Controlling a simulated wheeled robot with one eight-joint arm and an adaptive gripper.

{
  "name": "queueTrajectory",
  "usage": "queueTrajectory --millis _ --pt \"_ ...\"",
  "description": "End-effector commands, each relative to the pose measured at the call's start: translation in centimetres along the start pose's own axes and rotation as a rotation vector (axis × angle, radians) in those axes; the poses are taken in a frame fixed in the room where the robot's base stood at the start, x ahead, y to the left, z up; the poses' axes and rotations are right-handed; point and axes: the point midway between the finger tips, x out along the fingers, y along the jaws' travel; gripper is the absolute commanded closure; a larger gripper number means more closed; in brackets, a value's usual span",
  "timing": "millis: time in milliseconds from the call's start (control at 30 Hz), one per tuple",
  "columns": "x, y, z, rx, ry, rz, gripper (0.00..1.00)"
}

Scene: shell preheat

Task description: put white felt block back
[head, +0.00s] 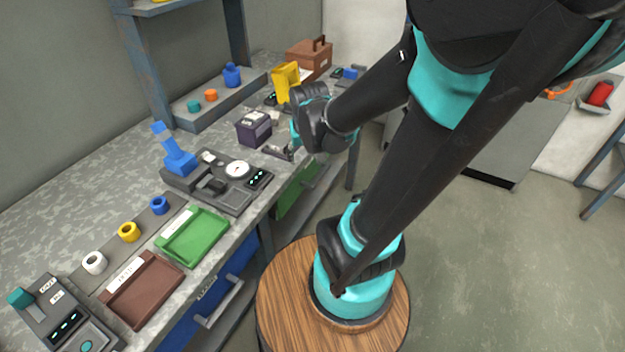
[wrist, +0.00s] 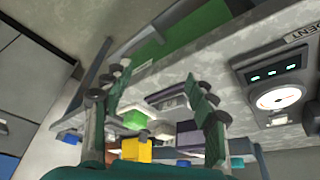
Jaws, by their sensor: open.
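My gripper (head: 280,152) is open, low over the front edge of the bench, just right of a dark purple box. In the wrist view its two green fingers (wrist: 160,88) stand wide apart with nothing gripped between them. The dark purple box (head: 254,134) has pale pieces at its top; I cannot tell whether one is the white felt block. A small pale block (head: 275,118) lies on the bench behind the box. A pale piece also shows beyond the fingers in the wrist view (wrist: 160,128), but its identity is unclear.
A grey device with a round dial (head: 237,170) stands left of my gripper. A green tray (head: 192,236) and a brown tray (head: 142,290) lie along the front edge. A yellow bracket (head: 286,82) and a brown toolbox (head: 309,58) stand farther back.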

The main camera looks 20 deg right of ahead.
Motion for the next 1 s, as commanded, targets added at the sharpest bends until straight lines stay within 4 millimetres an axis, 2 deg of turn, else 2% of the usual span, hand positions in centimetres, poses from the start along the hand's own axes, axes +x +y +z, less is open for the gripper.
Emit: queueTrajectory --millis 33,100,200,300,1000 --pt "0.1 0.5 2.5 -0.018 -0.006 -0.012 0.43" --pt "0.2 0.7 5.0 -0.046 -0.012 -0.028 0.43" --pt "0.4 0.9 7.4 -0.074 -0.017 -0.045 0.43" --pt "0.5 0.9 8.5 -0.087 -0.019 -0.052 0.43" --pt "0.5 0.9 8.6 -0.091 -0.019 -0.054 0.43"
